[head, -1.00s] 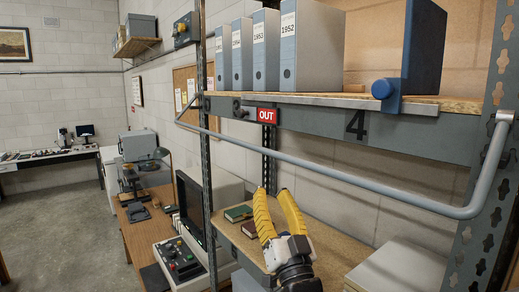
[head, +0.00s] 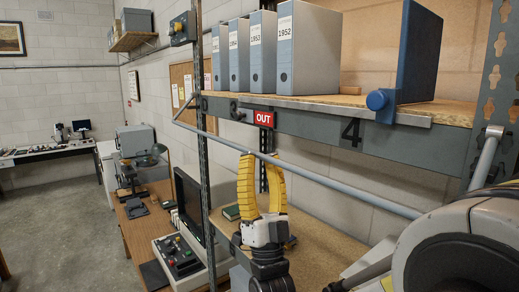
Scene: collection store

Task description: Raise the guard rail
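The guard rail (head: 335,185) is a grey bar that hangs below the front edge of the upper shelf. Its right end arm (head: 486,156) is hinged at the right post, and its left end is near the left post. My gripper (head: 258,160) has two yellow fingers pointing up, with a gap between them. The fingertips are at the rail's line, left of its middle. I cannot tell whether they touch it or which side of it they are on. My arm hides the rail's right corner.
A red OUT sign (head: 264,118) is on the shelf edge. A control box (head: 180,257) stands left.

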